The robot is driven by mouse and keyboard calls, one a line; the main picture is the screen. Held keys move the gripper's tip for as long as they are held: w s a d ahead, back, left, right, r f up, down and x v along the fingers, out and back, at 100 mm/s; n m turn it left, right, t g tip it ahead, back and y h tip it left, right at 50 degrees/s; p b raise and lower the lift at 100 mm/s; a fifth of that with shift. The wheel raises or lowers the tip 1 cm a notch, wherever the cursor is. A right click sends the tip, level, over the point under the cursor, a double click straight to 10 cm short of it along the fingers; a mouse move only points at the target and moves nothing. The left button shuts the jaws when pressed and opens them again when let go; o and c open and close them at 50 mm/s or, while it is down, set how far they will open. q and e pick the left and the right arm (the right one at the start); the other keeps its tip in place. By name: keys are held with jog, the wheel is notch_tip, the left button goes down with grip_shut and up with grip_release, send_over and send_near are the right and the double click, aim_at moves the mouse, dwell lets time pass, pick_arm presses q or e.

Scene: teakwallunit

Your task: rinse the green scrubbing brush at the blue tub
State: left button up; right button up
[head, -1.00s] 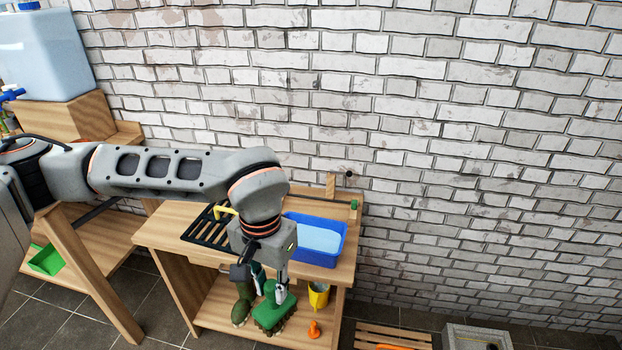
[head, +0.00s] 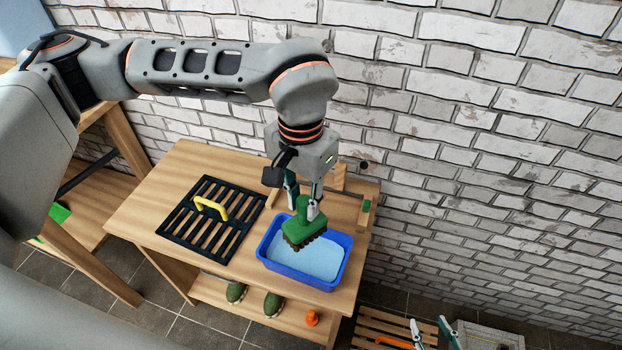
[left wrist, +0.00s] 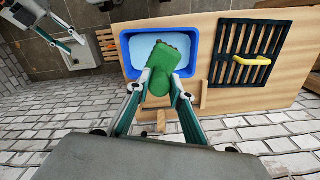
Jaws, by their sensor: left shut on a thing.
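The green scrubbing brush (head: 303,229) is held by my left gripper (head: 303,208), which is shut on its green grip. Its brown bristles point down over the back part of the blue tub (head: 318,285). The tub holds pale blue water (head: 312,262). I cannot tell whether the bristles touch the water. In the left wrist view the brush (left wrist: 160,82) lies between the two fingertips and covers part of the tub (left wrist: 126,52). My right gripper (head: 430,332) shows at the bottom edge, away from the bench, its fingers apart and nothing between them.
The tub stands on a wooden bench (head: 150,215). A black slatted rack (head: 185,232) with a yellow handle (head: 211,205) lies left of it. Green boots (head: 273,304) and an orange object (head: 312,318) are on the lower shelf. A brick wall rises close behind.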

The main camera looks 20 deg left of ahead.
aim_at(304, 226)
pick_arm(q)
jog(key=shift+f, duration=0.1)
jog(key=shift+s+f, duration=0.2)
jog(key=shift+f, duration=0.05)
jog(key=shift+f+b, duration=0.3)
jog(key=shift+b, duration=0.15)
jog(key=shift+f+b, duration=0.85)
jog(key=shift+f, duration=0.65)
jog(key=shift+w+f+b, duration=0.1)
jog(key=shift+f+b, duration=1)
jog(key=shift+f, duration=0.8)
jog(key=shift+f+b, duration=0.4)
jog(key=shift+f, duration=0.35)
jog(key=shift+f+b, duration=0.3)
jog(key=shift+f, duration=0.45)
pick_arm(e)
jog(key=shift+s+d+f, duration=0.1)
jog(key=shift+d+f, duration=0.1)
jog(key=shift+f, duration=1.25)
jog(key=shift+s+d+f, duration=0.1)
jog(key=shift+d+f, duration=0.05)
jog(key=shift+f, duration=1.25)
